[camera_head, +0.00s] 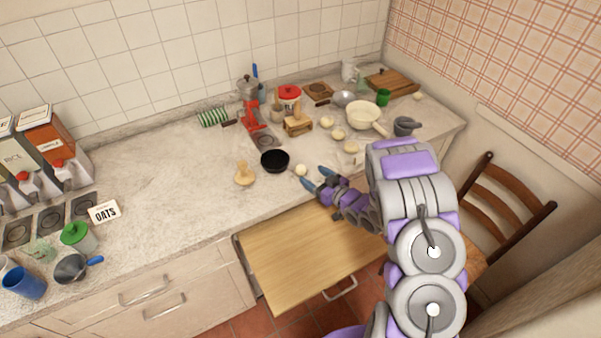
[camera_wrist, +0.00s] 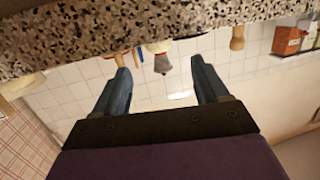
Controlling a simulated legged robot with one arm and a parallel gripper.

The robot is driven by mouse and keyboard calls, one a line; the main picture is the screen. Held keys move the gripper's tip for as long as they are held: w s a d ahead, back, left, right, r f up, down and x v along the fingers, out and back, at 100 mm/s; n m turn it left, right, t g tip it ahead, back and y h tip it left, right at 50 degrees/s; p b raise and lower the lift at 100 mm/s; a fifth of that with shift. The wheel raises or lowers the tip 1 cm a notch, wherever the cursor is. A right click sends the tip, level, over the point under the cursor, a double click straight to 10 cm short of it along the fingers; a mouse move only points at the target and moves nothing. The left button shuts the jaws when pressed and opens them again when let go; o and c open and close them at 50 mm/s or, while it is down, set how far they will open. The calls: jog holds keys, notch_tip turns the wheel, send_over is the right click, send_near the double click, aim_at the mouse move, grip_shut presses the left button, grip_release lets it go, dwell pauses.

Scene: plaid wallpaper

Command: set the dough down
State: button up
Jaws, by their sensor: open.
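A small pale dough ball (camera_head: 301,170) rests on the counter (camera_head: 180,160) near its front edge, just right of a black bowl. My gripper (camera_head: 315,177) is beside it, to its lower right, with the two blue fingers apart. In the wrist view, my gripper (camera_wrist: 158,68) is open, with nothing held between the fingers. That view is upside down, with the counter edge (camera_wrist: 150,30) along the top. More pale dough-like lumps (camera_head: 338,134) lie farther back on the counter; I cannot tell for certain what they are.
The black bowl (camera_head: 275,160) and a pale wooden pear-shaped object (camera_head: 244,174) stand left of the ball. A pulled-out wooden board (camera_head: 310,258) lies below the counter edge. A cream pan (camera_head: 364,115) and red grinder (camera_head: 251,115) stand behind. A chair (camera_head: 500,205) is at right. The counter's left middle is clear.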

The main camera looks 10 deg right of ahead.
aim_at(303, 174)
jog(key=shift+b+x, duration=0.6)
jog(key=shift+x, duration=2.55)
jog(key=shift+s+f, duration=0.1)
jog(key=shift+c, duration=0.4)
jog(key=c, duration=1.1)
jog(key=shift+c, duration=0.2)
